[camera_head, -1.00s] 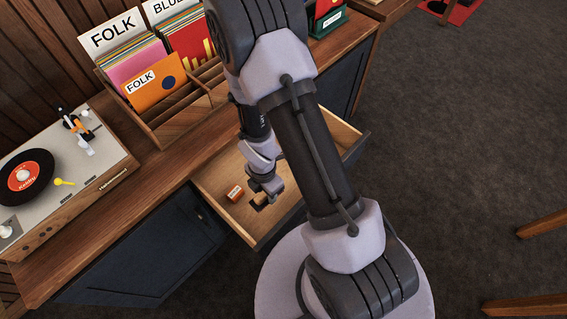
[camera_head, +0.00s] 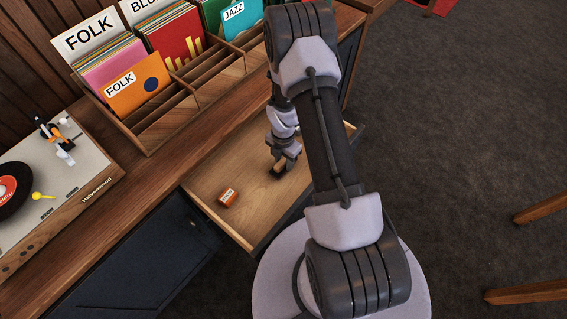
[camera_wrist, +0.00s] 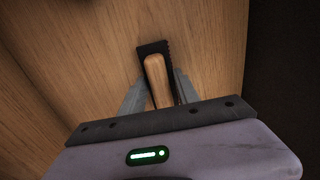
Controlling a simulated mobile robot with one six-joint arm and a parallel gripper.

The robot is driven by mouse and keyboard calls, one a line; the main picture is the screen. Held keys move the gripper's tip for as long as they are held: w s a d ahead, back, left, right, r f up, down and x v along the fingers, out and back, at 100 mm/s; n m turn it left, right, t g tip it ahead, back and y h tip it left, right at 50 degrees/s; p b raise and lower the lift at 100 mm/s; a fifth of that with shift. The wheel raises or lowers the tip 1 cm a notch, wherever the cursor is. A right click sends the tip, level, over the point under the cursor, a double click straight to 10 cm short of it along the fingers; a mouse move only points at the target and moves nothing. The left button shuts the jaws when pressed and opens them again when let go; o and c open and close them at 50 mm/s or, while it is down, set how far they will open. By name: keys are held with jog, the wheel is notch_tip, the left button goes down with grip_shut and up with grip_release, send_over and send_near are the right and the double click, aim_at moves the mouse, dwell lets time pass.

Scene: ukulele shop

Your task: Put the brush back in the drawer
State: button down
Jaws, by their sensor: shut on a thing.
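The brush (camera_wrist: 156,76) has a light wooden handle on a dark body, and my gripper (camera_wrist: 157,100) is shut on it in the wrist view. In the head view my gripper (camera_head: 283,169) points down into the open drawer (camera_head: 229,171), with the brush partly hidden at its fingers. Bare drawer floor lies under and around the brush. I cannot tell whether the brush touches that floor.
A turntable (camera_head: 50,185) and a wooden record rack (camera_head: 186,103) stand on the counter (camera_head: 155,170). Dark carpet (camera_head: 450,140) lies to the right, with wooden legs (camera_head: 540,208) at the edge.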

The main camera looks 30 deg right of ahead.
jog(key=shift+f, duration=0.3)
jog(key=c, duration=0.9)
grip_release()
jog(key=shift+r, duration=0.15)
